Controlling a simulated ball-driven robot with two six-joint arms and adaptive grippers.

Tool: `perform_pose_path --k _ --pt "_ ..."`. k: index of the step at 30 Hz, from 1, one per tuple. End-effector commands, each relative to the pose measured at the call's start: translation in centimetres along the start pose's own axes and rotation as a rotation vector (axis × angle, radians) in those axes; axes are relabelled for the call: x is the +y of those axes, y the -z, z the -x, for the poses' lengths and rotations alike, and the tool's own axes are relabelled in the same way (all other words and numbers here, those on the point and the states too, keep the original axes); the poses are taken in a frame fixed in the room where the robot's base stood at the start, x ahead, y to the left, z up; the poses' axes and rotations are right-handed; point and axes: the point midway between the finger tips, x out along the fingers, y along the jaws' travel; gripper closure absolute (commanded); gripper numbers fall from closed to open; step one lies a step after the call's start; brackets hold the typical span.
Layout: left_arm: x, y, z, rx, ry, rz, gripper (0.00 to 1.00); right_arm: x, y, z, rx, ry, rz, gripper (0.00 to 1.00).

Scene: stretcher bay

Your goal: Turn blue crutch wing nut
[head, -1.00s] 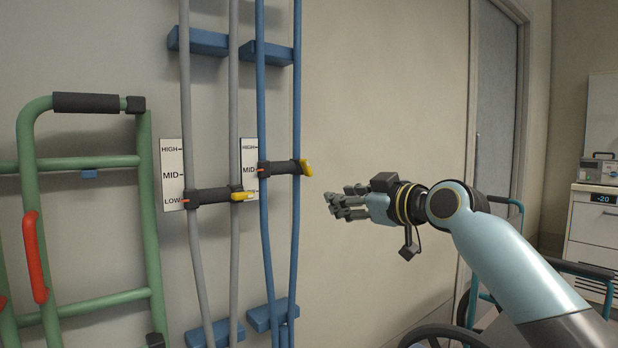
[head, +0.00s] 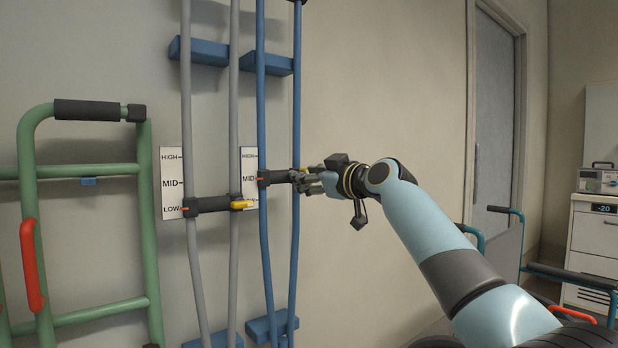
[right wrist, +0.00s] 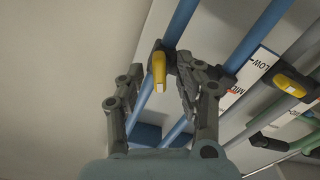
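The blue crutch (head: 262,115) hangs on the wall, its dark hand grip (head: 275,177) level with MID on the scale behind it. In the right wrist view the yellow wing nut (right wrist: 159,70) shows between the two spread fingers of the gripper (right wrist: 158,80). A gap shows on its left; the right finger is close beside it, and I cannot tell whether they touch. My left gripper is out of view.
A grey crutch (head: 187,115) with its own yellow wing nut (head: 242,204) hangs just left, its grip near LOW. A green walker frame (head: 84,170) stands further left. Blue wall brackets (head: 265,327) hold the crutches. Bare wall lies to the right.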

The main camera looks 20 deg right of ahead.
Motion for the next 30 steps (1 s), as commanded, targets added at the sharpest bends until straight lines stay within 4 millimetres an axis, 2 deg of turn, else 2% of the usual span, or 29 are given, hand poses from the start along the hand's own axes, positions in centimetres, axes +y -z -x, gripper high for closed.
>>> perform_pose_path --k 5,13,23,30 --pt "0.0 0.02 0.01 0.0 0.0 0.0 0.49 0.0 -0.01 0.02 0.0 0.0 0.0 0.64" --pt "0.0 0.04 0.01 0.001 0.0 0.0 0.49 0.0 -0.03 0.04 0.0 0.0 -0.001 1.0" --pt "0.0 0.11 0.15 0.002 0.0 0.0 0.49 0.01 -0.03 0.05 -0.001 0.0 -0.025 1.0" --pt "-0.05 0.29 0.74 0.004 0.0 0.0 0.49 0.08 0.03 0.07 -0.001 0.001 -0.141 1.0"
